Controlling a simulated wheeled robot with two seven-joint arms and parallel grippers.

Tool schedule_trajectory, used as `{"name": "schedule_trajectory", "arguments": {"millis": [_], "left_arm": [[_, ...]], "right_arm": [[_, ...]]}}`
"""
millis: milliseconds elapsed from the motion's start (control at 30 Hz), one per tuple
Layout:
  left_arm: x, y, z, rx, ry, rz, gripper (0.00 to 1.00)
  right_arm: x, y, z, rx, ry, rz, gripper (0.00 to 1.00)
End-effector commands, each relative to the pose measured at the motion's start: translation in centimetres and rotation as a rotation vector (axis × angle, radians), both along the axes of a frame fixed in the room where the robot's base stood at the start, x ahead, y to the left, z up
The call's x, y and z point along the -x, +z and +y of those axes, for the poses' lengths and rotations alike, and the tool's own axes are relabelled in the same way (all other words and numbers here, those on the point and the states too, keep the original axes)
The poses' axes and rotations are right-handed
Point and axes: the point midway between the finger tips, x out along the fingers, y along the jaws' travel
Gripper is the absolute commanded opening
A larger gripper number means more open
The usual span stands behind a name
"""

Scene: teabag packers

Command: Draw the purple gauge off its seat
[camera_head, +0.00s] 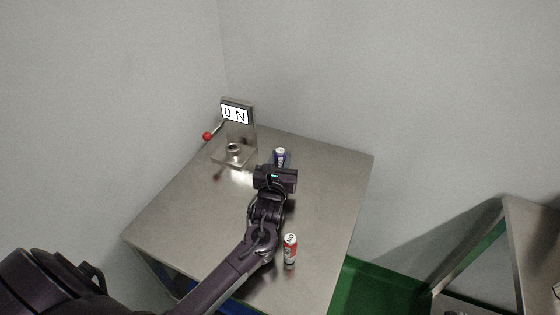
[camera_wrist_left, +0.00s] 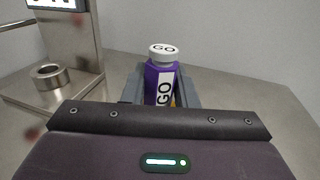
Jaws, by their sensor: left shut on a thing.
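The purple gauge (camera_head: 280,155) is a small cylinder with a white top, standing upright near the back of the metal table. In the left wrist view the purple gauge (camera_wrist_left: 161,80) shows "GO" on its top and side. My left gripper (camera_wrist_left: 161,92) is shut on it, with a grey finger on each side; in the head view the gripper (camera_head: 278,166) reaches it from the front. The gauge's underside is hidden by the gripper, so I cannot tell whether it touches the table. My right gripper is not in view.
A metal stand with a sign (camera_head: 236,113), a ring-shaped seat (camera_head: 233,149) and a red-knobbed lever (camera_head: 207,136) is left of the gauge. A red and white cylinder (camera_head: 290,250) stands beside my left arm. The table's right side (camera_head: 335,190) is clear. A green surface (camera_head: 375,290) lies beyond its right edge.

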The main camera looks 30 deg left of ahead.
Motion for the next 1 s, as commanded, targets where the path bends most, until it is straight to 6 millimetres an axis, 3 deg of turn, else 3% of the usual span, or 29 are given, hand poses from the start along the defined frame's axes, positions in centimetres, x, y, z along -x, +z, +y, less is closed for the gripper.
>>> {"name": "schedule_trajectory", "arguments": {"millis": [267, 467, 1000], "left_arm": [[0.0, 0.5, 0.0, -0.002, 0.0, -0.002, 0.0], [0.0, 2.8, 0.0, -0.003, -0.001, -0.004, 0.0], [0.0, 15.4, 0.0, -0.004, -0.001, -0.006, 0.0]], "right_arm": [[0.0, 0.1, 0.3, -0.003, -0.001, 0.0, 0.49], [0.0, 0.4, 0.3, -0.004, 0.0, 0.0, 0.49], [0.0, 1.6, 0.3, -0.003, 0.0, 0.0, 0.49]]}}
